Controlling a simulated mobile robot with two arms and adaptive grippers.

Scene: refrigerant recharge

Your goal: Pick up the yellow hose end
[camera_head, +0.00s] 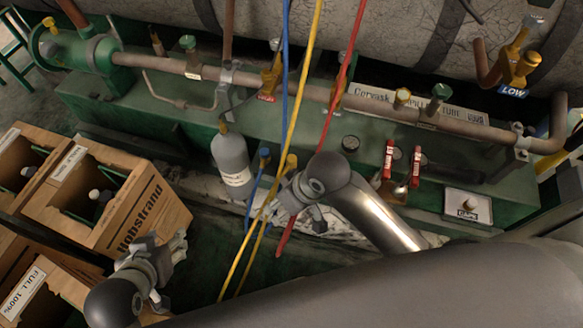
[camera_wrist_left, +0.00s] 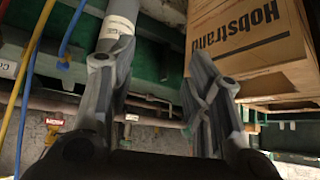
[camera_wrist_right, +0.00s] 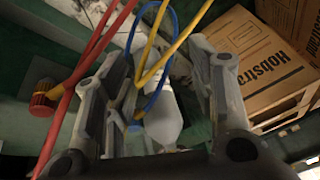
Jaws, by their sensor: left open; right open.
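The yellow hose (camera_head: 300,85) hangs from the top of the head view and loops low near the floor. A yellow fitting (camera_head: 291,160), which looks like its end, shows just above my right gripper (camera_head: 292,212). My right gripper is open and empty. In the right wrist view the yellow hose (camera_wrist_right: 178,44) bends in a sharp V between or beyond the open fingers (camera_wrist_right: 160,58); I cannot tell if it touches them. My left gripper (camera_head: 172,250) is open and empty beside the Hobstrand crate. In the left wrist view its fingers (camera_wrist_left: 153,62) are apart.
The blue hose (camera_head: 285,70) and red hose (camera_head: 343,80) hang close beside the yellow one. A grey cylinder (camera_head: 230,158) stands left of the right gripper. The Hobstrand crate (camera_head: 140,215) is at left. A green unit with pipes and red-handled valves (camera_head: 389,158) lies behind.

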